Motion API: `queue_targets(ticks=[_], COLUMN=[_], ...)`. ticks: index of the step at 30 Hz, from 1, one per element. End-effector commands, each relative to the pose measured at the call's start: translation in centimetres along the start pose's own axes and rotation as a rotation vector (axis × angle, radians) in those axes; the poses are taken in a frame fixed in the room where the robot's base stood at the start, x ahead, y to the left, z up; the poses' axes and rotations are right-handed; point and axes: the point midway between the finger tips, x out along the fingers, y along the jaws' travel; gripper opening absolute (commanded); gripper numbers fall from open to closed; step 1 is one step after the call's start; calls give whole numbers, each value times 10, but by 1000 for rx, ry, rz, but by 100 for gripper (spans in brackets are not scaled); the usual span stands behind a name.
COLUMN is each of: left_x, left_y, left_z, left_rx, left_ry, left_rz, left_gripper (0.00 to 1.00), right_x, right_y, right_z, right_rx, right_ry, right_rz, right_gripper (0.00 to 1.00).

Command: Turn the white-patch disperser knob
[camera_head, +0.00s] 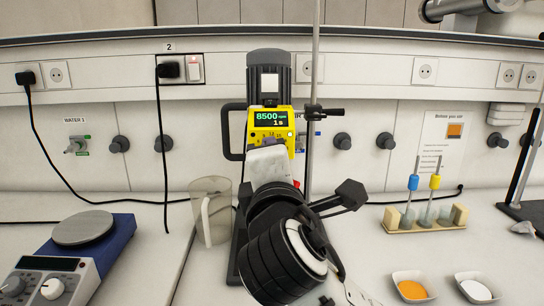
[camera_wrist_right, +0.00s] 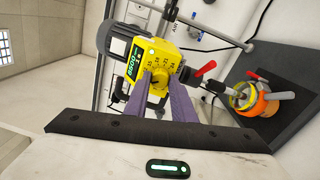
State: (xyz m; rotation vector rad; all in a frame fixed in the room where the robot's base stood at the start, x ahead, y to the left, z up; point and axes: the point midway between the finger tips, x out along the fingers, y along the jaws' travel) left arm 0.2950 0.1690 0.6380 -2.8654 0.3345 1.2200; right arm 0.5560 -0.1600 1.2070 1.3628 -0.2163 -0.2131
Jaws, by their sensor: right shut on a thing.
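The disperser (camera_head: 270,125) stands upright at the back middle of the bench. It has a yellow body, a dark ribbed motor with a white patch (camera_head: 269,82), and a lit display (camera_head: 270,118) reading 8500 and 1 s. In the right wrist view its yellow body (camera_wrist_right: 150,55) appears turned on its side, with the knob (camera_wrist_right: 159,77) on the face. My right gripper (camera_wrist_right: 161,82) has its two purple fingers shut on the knob, one on each side. In the head view my right arm hides the knob and fingertips. My left gripper is not in view.
A clear jug (camera_head: 211,220) stands left of the disperser. A blue hotplate (camera_head: 75,250) is at front left. A sample rack (camera_head: 425,225) and two small bowls, orange (camera_head: 412,288) and white (camera_head: 478,290), are at right. A metal stand rod (camera_head: 313,150) rises beside the disperser.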

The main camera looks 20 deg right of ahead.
Motion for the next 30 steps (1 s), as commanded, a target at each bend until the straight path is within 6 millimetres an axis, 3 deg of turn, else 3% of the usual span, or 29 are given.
queue_targets(ticks=[18, 19, 21, 30], left_x=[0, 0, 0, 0], left_y=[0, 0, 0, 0], left_z=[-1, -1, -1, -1], left_rx=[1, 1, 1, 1], left_ry=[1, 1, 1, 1], left_rz=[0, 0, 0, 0], left_gripper=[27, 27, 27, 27], right_x=[0, 0, 0, -1], right_y=[-1, -1, -1, 0], right_z=[0, 0, 0, 0], right_rx=[38, 38, 38, 38], right_ry=[0, 0, 0, 0], right_rz=[-2, -2, -2, -1], right_gripper=[0, 28, 40, 42])
